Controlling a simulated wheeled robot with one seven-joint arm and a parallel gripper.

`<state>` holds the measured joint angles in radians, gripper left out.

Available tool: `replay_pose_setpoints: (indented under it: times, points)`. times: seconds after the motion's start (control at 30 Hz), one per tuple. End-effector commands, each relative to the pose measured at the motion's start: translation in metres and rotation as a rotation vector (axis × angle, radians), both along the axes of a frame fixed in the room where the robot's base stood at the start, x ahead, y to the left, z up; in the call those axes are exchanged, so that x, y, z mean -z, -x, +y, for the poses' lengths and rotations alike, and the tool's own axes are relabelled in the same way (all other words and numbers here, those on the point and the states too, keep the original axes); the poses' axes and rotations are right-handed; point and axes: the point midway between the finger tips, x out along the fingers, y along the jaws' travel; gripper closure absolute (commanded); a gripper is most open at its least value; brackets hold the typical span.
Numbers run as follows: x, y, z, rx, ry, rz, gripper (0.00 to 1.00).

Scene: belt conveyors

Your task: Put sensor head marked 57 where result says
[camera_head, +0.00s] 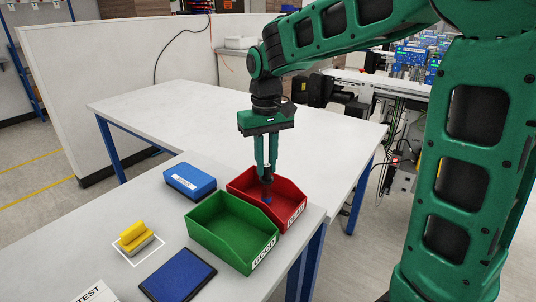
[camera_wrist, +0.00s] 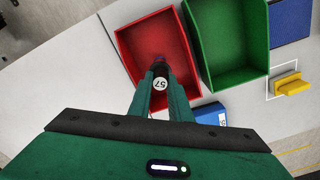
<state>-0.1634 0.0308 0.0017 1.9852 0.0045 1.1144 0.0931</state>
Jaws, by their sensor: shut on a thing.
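My gripper (camera_head: 267,172) points straight down over the red bin (camera_head: 240,187) and is shut on the sensor head (camera_wrist: 161,84). Its white round face, marked 57, shows between the fingers in the wrist view. Its dark lower part hangs over the red bin, also in the wrist view (camera_wrist: 124,38). A small blue spot shows below the fingers in the head view; I cannot tell whether it is part of the sensor head. The green bin (camera_head: 203,239), labelled GOOD, stands beside the red bin. The red bin's front label is too small to read surely.
A blue box (camera_head: 190,181) with a white label lies behind the green bin. A yellow block (camera_head: 134,234) on a grey base stands in a white outline. A dark blue pad (camera_head: 178,275) and a TEST sign (camera_head: 94,293) lie in front. The white table behind is clear.

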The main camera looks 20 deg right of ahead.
Motion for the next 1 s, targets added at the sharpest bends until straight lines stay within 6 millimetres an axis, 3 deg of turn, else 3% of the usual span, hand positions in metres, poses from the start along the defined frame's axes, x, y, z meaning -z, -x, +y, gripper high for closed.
replay_pose_setpoints:
  times: [0.47,0.5,0.57,0.87,1.0]
  points:
    - [0.008,0.0,0.0,0.001,0.0,-0.001,1.0]
    - [0.008,0.0,0.0,0.001,0.0,0.0,0.75]
    - [0.008,0.0,0.0,0.001,0.0,0.0,0.61]
    - [0.007,0.0,-0.001,0.001,0.0,-0.001,0.6]
    - [-0.003,-0.001,-0.001,0.001,0.0,-0.002,0.6]
